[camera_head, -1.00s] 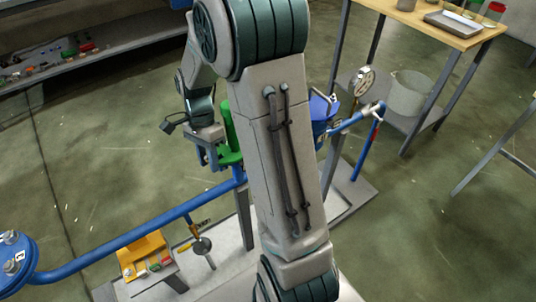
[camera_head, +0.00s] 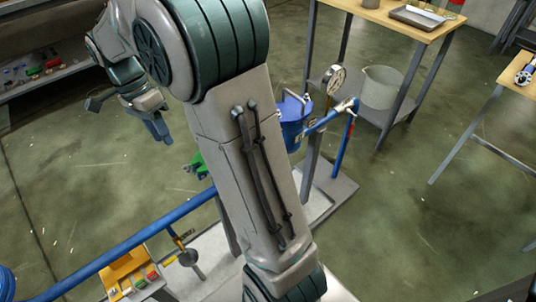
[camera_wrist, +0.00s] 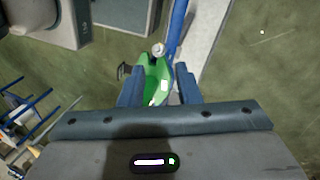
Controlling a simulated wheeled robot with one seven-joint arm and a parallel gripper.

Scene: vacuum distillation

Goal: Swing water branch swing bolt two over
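My gripper (camera_head: 158,128) hangs in the air to the upper left of a green fitting (camera_head: 200,165) on the blue pipe. In the wrist view, the two fingers of my gripper (camera_wrist: 158,86) stand apart. The green fitting (camera_wrist: 154,70) shows between and beyond them, with a small round pale knob (camera_wrist: 158,49) at its far end. I see no contact between the fingers and the fitting. My arm hides much of the fitting in the head view. I cannot make out swing bolt two or tell which way it lies.
A blue pipe (camera_head: 135,240) runs to the lower left, above an orange-topped stand (camera_head: 124,264). A blue housing (camera_head: 291,122) and a pressure gauge (camera_head: 335,78) stand right of my arm. A wooden-topped table (camera_head: 400,22) and a grey bucket (camera_head: 381,87) are farther back. Open floor lies at left.

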